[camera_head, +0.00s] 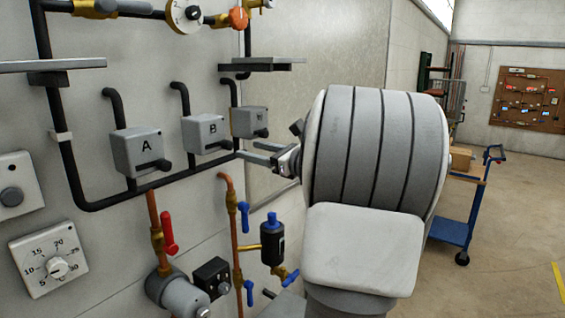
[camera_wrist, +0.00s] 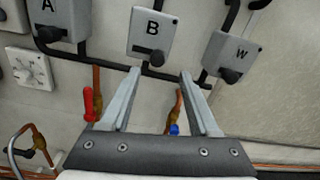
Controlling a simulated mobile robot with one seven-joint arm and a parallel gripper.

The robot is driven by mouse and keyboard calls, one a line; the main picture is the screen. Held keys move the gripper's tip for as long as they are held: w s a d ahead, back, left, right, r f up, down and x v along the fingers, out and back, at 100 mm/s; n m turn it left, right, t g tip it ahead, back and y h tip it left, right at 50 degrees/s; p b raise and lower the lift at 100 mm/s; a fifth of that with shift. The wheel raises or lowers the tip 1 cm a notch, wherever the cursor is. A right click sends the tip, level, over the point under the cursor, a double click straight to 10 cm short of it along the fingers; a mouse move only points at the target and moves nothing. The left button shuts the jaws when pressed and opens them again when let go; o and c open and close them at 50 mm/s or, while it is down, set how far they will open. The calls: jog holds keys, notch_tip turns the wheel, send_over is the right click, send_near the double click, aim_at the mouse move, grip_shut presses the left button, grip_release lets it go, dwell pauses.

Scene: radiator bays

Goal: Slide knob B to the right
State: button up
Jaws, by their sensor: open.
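Box B (camera_head: 204,131) is a grey wall box with a black letter B, between box A (camera_head: 137,150) and box W (camera_head: 249,122). Its dark knob B (camera_head: 224,145) sits along the box's lower edge. In the wrist view, box B (camera_wrist: 153,27) is at the top centre and knob B (camera_wrist: 156,57) is just beyond the fingertips, between their lines. My gripper (camera_head: 246,149) is open, its two grey fingers pointing at the wall. In the wrist view, the gripper (camera_wrist: 160,72) has nothing between its fingers. Knob B appears apart from the fingers, though the exact depth is hard to judge.
Black pipes (camera_head: 150,187) run below the boxes. A red lever (camera_head: 168,232), blue valve handles (camera_head: 245,218) and a dial (camera_head: 56,267) are lower on the wall. A dark shelf (camera_head: 255,65) juts out above. A blue trolley (camera_head: 455,230) stands on open floor at right.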

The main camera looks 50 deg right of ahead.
jog(key=s+b, duration=0.1)
jog(key=s, duration=0.8)
jog(key=shift+d, duration=0.25)
